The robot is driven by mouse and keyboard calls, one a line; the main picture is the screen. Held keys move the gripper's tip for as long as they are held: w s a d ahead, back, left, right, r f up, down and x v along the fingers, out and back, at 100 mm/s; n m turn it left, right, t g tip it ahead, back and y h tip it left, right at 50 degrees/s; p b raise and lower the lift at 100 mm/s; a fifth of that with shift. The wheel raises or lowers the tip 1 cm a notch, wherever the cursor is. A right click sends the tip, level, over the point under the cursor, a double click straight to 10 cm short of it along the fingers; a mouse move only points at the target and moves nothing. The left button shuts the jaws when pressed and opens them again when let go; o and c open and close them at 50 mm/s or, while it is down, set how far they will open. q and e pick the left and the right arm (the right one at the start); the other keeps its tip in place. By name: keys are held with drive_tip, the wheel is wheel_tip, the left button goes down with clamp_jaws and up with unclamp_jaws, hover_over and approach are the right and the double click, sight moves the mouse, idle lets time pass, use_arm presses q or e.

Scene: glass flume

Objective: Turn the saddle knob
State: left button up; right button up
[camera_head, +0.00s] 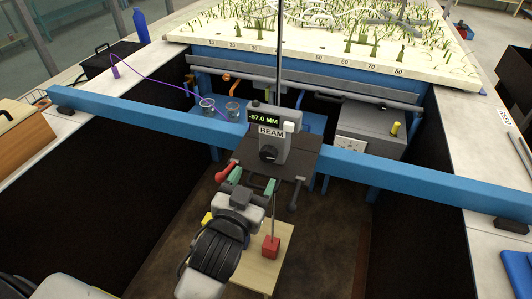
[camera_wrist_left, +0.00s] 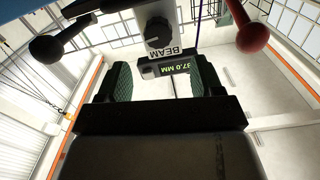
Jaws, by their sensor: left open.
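A grey saddle (camera_head: 272,128) marked BEAM sits on the blue beam, and its display reads -87.0 MM in the head view. A dark round knob (camera_head: 268,153) is on its front. The knob also shows in the left wrist view (camera_wrist_left: 157,32), beyond the fingers. My left gripper (camera_head: 253,182) is open with green-padded fingers, below and in front of the knob and apart from it. My right gripper is not in view.
A red ball handle (camera_head: 225,174) and a black ball handle (camera_wrist_left: 45,48) flank the gripper. The blue beam (camera_head: 400,178) spans the channel. Below stands a wooden stool (camera_head: 250,272) with a red block (camera_head: 271,246). Two glass beakers and a grey box (camera_head: 372,132) are behind.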

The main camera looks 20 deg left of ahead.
sight(267, 157)
use_arm(q)
drive_tip(key=w+p, duration=0.1)
drive_tip(key=w, duration=0.2)
drive_tip(key=shift+w+r, duration=0.15)
drive_tip(key=shift+w, duration=0.2)
drive_tip(key=w, duration=0.4)
drive_tip(key=shift+d+p, duration=0.3)
drive_tip(key=shift+w+f, duration=0.2)
drive_tip(key=shift+w, duration=0.15)
drive_tip(key=shift+c, duration=1.2)
drive_tip(key=c, duration=0.7)
drive_tip(key=shift+r+p, duration=0.1)
drive_tip(key=shift+p, duration=0.35)
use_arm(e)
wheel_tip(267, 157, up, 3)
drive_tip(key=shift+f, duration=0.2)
